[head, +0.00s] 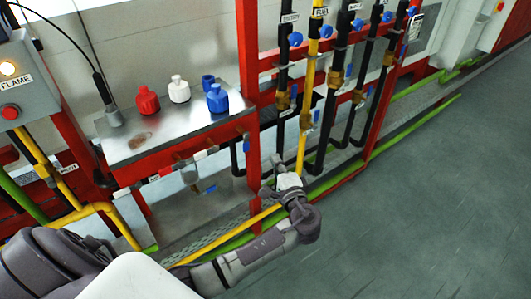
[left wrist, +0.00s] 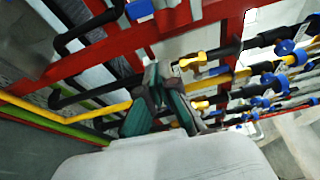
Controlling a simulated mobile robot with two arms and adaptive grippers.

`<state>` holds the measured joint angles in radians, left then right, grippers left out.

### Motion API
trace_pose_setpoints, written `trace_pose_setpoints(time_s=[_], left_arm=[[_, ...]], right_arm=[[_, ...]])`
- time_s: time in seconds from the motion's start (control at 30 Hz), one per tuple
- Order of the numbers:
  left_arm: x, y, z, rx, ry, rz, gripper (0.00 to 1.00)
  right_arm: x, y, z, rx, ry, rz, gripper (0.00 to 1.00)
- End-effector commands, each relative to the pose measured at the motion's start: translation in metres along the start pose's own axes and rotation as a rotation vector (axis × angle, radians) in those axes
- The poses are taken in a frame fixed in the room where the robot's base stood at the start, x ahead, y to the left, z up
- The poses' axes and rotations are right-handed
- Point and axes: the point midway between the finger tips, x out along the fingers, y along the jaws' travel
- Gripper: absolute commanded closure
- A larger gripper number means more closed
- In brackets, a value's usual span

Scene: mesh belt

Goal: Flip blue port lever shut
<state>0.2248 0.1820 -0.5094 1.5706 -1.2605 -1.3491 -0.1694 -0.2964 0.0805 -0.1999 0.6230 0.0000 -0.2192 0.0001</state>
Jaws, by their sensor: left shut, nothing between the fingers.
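My left gripper (head: 274,172) is in the lower middle of the head view, just right of the red bench's front corner and close to the yellow pipe. Its fingers are together and empty; they also show in the left wrist view (left wrist: 158,92). A small blue lever-like piece (left wrist: 139,9) sits on the red rail at the top of the left wrist view, apart from the fingers. In the head view the row of small ports and levers (head: 205,154) runs along the bench's front rail. The blue one's exact position is too small to tell. My right gripper is not in view.
Red, white and blue bottles (head: 217,98) stand on the metal bench top (head: 150,135). Black and yellow pipes with blue valve knobs (head: 295,39) stand on the red frame (head: 247,55) beside it. Green pipes run low along the wall. The grey floor (head: 430,190) at right is clear.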

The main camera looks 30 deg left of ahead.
Motion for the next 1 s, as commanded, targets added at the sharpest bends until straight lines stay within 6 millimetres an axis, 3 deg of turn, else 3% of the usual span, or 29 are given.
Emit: trace_pose_setpoints(time_s=[0.47, 0.7, 1.0], left_arm=[[0.094, -0.002, 0.001, 0.002, -0.003, -0.001, 1.00], [0.083, -0.002, 0.031, 0.003, 0.000, 0.002, 1.00], [0.080, 0.001, 0.038, 0.000, 0.000, 0.002, 1.00]], right_arm=[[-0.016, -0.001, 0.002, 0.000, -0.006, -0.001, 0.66], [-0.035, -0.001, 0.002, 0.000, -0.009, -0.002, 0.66], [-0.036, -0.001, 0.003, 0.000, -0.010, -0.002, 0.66]])
